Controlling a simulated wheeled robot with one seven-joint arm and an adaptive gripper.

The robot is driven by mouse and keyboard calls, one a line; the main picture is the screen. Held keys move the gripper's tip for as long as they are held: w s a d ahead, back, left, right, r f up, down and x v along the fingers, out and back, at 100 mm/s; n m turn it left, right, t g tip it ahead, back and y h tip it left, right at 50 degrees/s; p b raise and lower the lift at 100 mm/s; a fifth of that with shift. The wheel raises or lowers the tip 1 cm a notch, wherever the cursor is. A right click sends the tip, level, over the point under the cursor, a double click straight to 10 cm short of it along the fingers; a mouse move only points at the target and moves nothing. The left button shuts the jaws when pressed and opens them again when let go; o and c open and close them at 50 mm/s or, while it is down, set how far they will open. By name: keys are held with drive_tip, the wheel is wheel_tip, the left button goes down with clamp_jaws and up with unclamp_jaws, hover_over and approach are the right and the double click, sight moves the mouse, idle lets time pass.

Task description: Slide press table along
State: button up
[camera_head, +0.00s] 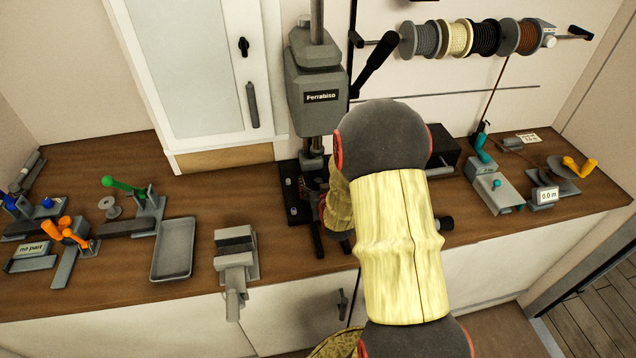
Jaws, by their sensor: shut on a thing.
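The drill-like press (316,88), labelled "Ferrabiso", stands at the back middle of the workbench, with a black lever at its right. Its dark base and table (294,203) sit low at the foot of the column. My arm, in a yellowish sleeve, reaches across in front and hides the right part of the base. My gripper (324,212) is down at the press table, mostly hidden behind my own wrist. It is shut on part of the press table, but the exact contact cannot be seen.
A grey vise (236,262) stands at the bench's front edge, left of the press. A grey tray (173,250) and green- and orange-handled clamps lie farther left. A dark box (442,150) and a crank reel (562,172) stand right. Wire spools (455,38) hang above.

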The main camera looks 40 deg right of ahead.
drive_tip(key=shift+w+d+b, duration=0.5)
drive_tip(key=shift+w+b, duration=0.2)
drive_tip(key=shift+w, duration=0.1)
drive_tip(key=shift+r, duration=0.1)
drive_tip(key=o, duration=1.7)
drive_tip(key=v, duration=1.2)
